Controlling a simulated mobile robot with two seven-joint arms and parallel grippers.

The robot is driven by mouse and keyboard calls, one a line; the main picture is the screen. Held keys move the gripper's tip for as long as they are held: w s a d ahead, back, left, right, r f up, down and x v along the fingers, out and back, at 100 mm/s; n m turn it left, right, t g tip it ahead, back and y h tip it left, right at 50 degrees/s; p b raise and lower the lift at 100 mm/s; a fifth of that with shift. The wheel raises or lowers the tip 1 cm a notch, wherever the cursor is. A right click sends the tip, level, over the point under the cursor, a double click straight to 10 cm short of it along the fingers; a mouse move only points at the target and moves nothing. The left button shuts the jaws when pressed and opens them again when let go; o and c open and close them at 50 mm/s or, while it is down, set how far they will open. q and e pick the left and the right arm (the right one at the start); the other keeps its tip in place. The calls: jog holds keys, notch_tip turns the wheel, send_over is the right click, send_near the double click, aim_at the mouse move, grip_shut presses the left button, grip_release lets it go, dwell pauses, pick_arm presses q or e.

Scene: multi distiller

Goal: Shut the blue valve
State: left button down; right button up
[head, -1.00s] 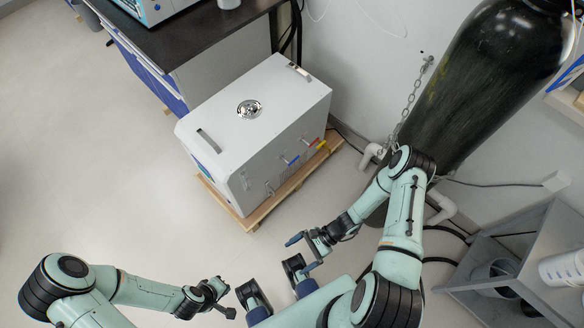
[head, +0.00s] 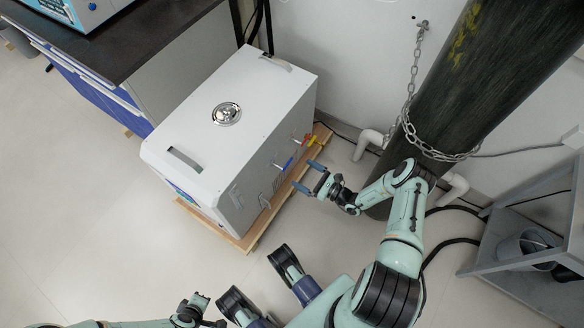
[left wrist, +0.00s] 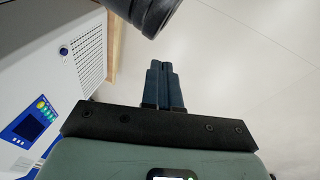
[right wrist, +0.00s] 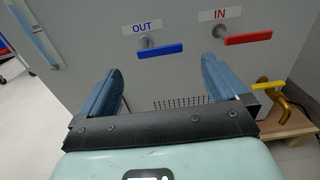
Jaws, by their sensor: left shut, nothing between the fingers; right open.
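The blue valve (head: 288,163) is a lever on the side of the white distiller box (head: 232,112). In the right wrist view the blue valve (right wrist: 164,49) lies nearly level under the "OUT" label, its handle pointing right from its stem. My right gripper (head: 309,177) is open and faces that side, apart from the valve. In the right wrist view its fingers (right wrist: 160,72) spread below the blue handle, with nothing between them. My left gripper (head: 212,322) is at the bottom edge of the head view; in the left wrist view its fingers (left wrist: 165,85) are shut and empty.
A red valve (right wrist: 248,38) marked "IN" is right of the blue one, and a yellow valve (right wrist: 266,86) is lower right. The box stands on a wooden pallet (head: 262,215). A chained black cylinder (head: 440,100) and a grey shelf (head: 530,215) stand to the right.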

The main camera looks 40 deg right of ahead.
aim_at(288, 165)
jog(key=x, duration=0.4)
jog(key=shift+w+a+f+b, duration=0.1)
jog(key=shift+w+b, duration=0.15)
jog(key=shift+b, duration=0.15)
pick_arm(q)
jog(key=shift+s+a+f, duration=0.15)
jog(key=shift+s+f, duration=0.15)
jog(key=shift+f, duration=0.2)
jog(key=shift+s+a+f, duration=0.1)
jog(key=shift+s+f, duration=0.15)
jog(key=shift+f, duration=0.2)
pick_arm(e)
jog(key=shift+w+a, duration=0.2)
jog(key=shift+w, duration=0.4)
jog(key=c, duration=1.1)
